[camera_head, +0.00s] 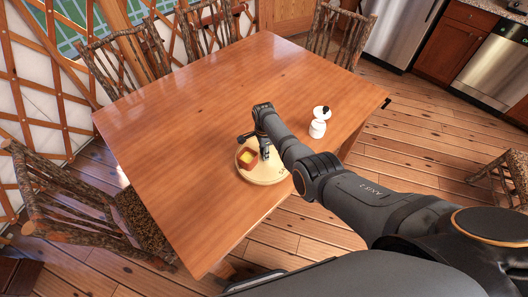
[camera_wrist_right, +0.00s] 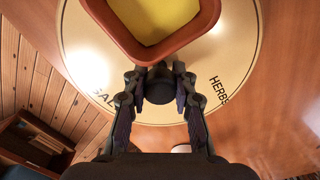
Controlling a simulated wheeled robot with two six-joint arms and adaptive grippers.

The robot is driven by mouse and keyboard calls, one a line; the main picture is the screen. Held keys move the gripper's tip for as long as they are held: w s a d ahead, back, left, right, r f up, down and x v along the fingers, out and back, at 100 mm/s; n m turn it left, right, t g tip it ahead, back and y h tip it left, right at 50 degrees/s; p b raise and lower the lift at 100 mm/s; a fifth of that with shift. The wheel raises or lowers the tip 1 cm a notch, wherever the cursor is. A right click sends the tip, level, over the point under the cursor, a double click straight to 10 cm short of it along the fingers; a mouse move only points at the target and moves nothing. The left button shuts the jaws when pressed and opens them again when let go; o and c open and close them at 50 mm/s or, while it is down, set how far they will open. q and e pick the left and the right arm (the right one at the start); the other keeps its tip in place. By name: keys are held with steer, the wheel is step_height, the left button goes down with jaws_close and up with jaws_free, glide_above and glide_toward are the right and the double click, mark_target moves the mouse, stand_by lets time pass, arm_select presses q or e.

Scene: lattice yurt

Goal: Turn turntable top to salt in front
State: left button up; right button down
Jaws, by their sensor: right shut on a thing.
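The turntable (camera_head: 270,176) is a pale round disc on the wooden table, near its front edge. In the right wrist view the turntable top (camera_wrist_right: 85,50) bears black lettering. "SAL", partly hidden, is at the lower left, and "HERBS" is at the right. A red-brown square bowl (camera_head: 243,163) with yellow contents stands on the disc; it also shows in the right wrist view (camera_wrist_right: 140,52). My right gripper (camera_head: 263,152) is over the disc beside the bowl. Its fingers (camera_wrist_right: 159,82) are shut on a dark round knob (camera_wrist_right: 159,90). My left gripper is out of view.
White items with a black part (camera_head: 317,129) stand on the table (camera_head: 190,130) right of the turntable. The table's left and far parts are clear. Rustic wooden chairs (camera_head: 125,62) stand along the far side, and another (camera_head: 85,215) is at the left.

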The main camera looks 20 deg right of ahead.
steer(key=shift+w+m, duration=0.1)
steer(key=shift+m, duration=0.9)
steer(key=c, duration=1.1)
jaws_free()
steer(key=shift+o, duration=0.2)
step_height(320, 180, up, 12)
